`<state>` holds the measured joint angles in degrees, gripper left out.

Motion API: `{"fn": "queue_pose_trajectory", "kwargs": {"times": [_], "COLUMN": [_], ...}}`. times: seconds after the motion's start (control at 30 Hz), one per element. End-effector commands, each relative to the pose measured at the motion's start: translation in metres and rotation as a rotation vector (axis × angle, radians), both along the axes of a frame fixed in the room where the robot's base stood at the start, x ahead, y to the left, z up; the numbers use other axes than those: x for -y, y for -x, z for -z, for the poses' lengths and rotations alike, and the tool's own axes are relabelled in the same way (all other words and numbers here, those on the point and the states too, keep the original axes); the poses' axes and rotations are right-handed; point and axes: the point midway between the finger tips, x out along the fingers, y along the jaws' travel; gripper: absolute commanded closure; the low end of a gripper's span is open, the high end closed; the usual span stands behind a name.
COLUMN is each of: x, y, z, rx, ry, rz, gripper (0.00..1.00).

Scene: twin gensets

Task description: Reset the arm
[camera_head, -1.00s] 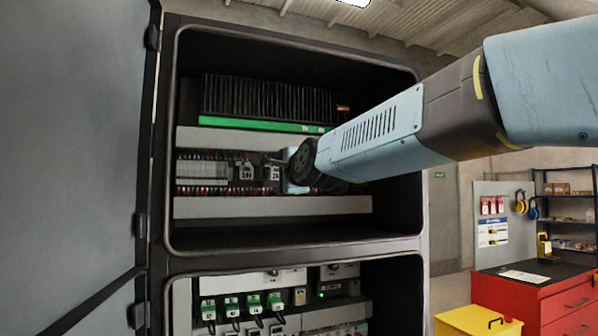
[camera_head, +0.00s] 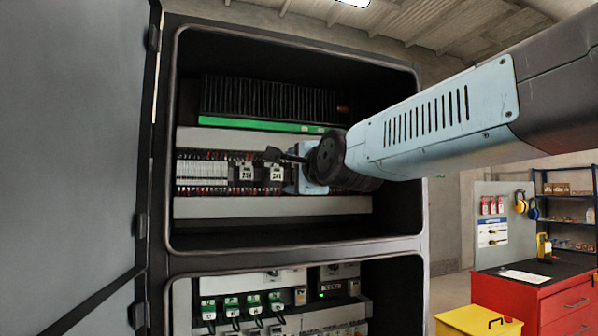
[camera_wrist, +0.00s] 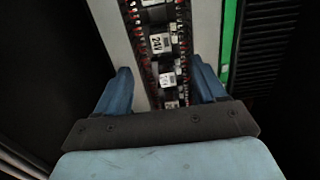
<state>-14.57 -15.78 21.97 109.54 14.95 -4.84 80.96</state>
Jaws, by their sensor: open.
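My gripper (camera_head: 285,157) reaches from the right into the upper bay of the open cabinet (camera_head: 296,239), in front of its middle terminal row. In the wrist view my gripper (camera_wrist: 165,88) is open, its two blue fingers spread wide with nothing between them. Beyond the fingers runs the terminal row (camera_wrist: 153,17), with modules labelled 24V (camera_wrist: 160,42). The same row shows in the head view (camera_head: 202,170), with two labelled modules (camera_head: 260,173) just left of my gripper. My wrist hides the right part of the row.
A black finned unit with a green strip (camera_head: 262,124) sits above the row. The lower bay holds several green plugs (camera_head: 231,303). The cabinet door (camera_head: 70,150) stands open at left. A red tool cabinet (camera_head: 540,300) and yellow box (camera_head: 478,320) stand at right.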

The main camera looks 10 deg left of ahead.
Motion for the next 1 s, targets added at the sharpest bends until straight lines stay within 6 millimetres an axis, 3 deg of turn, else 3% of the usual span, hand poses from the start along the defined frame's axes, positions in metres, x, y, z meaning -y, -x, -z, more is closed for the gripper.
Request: {"fn": "queue_pose_trajectory", "kwargs": {"times": [0.2,0.47,0.57,0.67,0.77,1.0], "x": [0.011,0.016,0.031,0.065,0.111,0.222], "y": [0.017,0.02,0.019,0.019,0.023,0.06], "z": [0.0,0.002,0.014,0.04,0.077,0.169], "rx": [0.001,0.001,0.002,0.001,-0.017,-0.121], "ry": [0.0,0.01,0.084,0.246,0.464,0.956], "rz": [-0.001,0.003,0.023,0.058,0.085,0.055], "gripper": [0.3,0.3,0.3,0.3,0.3,0.3]}}
